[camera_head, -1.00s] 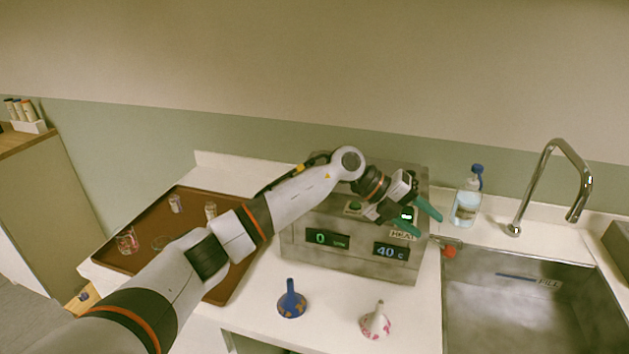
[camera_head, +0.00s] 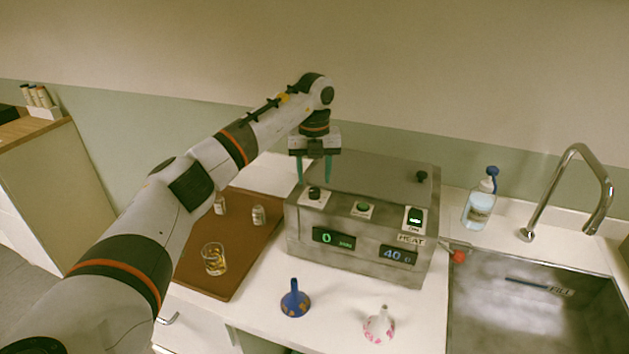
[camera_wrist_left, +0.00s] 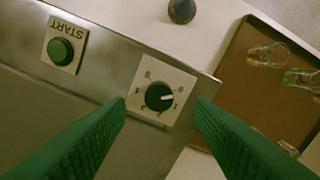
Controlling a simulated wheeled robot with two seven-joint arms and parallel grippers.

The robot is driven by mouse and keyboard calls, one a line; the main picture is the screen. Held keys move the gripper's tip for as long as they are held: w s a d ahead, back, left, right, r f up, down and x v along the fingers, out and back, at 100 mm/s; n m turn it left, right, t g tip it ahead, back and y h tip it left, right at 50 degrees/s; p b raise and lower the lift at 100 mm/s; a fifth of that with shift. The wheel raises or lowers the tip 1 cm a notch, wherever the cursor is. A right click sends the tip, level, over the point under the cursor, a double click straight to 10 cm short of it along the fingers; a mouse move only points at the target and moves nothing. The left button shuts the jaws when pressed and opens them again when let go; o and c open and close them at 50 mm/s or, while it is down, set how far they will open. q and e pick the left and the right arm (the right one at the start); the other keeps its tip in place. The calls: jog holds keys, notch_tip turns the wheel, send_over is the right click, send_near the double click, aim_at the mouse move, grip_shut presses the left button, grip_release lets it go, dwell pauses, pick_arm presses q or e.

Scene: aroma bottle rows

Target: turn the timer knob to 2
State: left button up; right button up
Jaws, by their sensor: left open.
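The timer knob (camera_head: 314,193) is a black dial on a white plate at the left of the grey metal box's (camera_head: 300,222) top. In the left wrist view the knob (camera_wrist_left: 159,97) has a white pointer line and small marks around it, too small to read. The timer display (camera_head: 333,239) shows a green 0. My left gripper (camera_head: 314,182) points down over the knob with its green fingers open. In the left wrist view the fingers (camera_wrist_left: 160,108) lie to either side of the knob, with nothing between them gripped. My right gripper is not in view.
Beside the knob are a green START button (camera_wrist_left: 60,51) and a lit HEAT switch (camera_head: 414,217); the heat display (camera_head: 397,254) reads 40. A brown tray (camera_head: 262,262) with glassware lies left. A sink (camera_head: 500,310) and bottle (camera_head: 479,202) are right.

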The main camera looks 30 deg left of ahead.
aim_at(314, 190)
pick_arm(q)
jog(key=shift+f+p, duration=0.4)
jog(key=shift+f, duration=1.55)
jog(key=c, duration=1)
